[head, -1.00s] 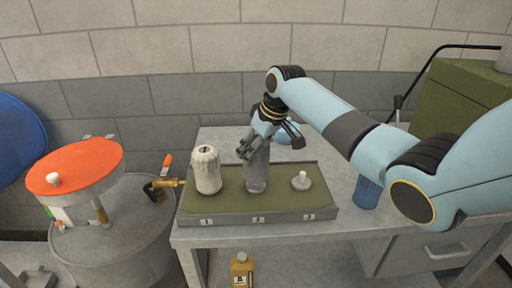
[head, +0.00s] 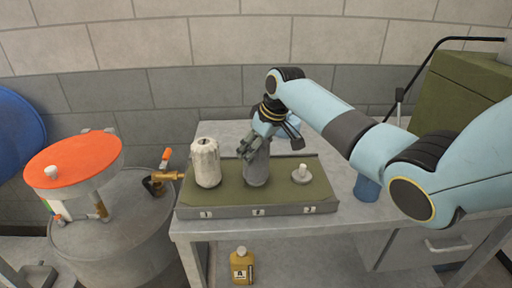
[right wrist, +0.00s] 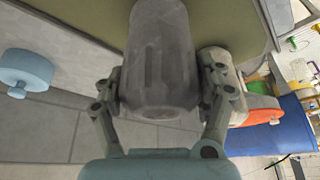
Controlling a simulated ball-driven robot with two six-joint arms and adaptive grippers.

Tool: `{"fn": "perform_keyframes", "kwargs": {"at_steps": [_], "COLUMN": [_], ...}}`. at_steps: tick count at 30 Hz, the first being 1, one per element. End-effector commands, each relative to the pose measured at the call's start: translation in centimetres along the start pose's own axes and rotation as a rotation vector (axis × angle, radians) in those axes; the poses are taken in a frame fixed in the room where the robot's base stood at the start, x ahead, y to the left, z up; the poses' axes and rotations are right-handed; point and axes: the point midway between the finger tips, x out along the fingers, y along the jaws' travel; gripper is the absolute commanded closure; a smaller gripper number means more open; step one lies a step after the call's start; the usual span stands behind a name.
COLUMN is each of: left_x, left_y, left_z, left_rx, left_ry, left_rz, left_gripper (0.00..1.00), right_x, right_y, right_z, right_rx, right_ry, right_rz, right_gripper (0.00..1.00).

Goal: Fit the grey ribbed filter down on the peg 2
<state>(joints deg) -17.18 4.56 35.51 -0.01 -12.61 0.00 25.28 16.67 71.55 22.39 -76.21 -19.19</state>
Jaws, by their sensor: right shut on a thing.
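The grey ribbed filter (head: 257,170) stands upright at position 2 of the green-topped tray (head: 232,199), above the middle number label. Its lower end meets the tray top, and any peg under it is hidden. My right gripper (head: 253,149) is shut on the filter's upper part. In the right wrist view the filter (right wrist: 160,60) sits between the two fingers (right wrist: 165,95). A white filter (head: 207,165) stands at position 1. Peg 3 (head: 301,173) is bare, a short pale peg on a round base. My left gripper is not in view.
The tray lies on a grey bench (head: 340,217). A blue cylinder (head: 367,188) stands right of the tray. A grey drum (head: 125,225) with an orange-topped reel (head: 75,160) is at left. A yellow bottle (head: 242,267) is below the bench.

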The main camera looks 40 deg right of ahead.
Motion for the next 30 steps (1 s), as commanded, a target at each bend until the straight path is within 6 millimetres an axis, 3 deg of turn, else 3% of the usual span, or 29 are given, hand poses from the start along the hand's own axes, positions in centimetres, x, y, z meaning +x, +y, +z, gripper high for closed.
{"fn": "perform_keyframes", "kwargs": {"at_steps": [16, 17, 23, 30], "left_x": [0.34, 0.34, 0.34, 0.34], "left_y": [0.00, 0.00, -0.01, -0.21], "left_z": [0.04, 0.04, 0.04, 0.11], "left_rx": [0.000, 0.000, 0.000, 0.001], "left_ry": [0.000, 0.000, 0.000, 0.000], "left_rz": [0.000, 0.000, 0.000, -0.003], "left_gripper": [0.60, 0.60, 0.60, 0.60], "right_x": [0.65, 0.65, 0.65, 0.65], "right_y": [-0.02, -0.02, -0.02, -0.02], "right_z": [0.27, 0.27, 0.28, 0.32], "right_rx": [0.000, 0.000, 0.000, 0.000], "right_ry": [0.000, 0.000, 0.000, -0.001], "right_rz": [0.000, 0.000, 0.000, 0.000], "right_gripper": [0.87, 0.26, 0.00, 0.00]}}
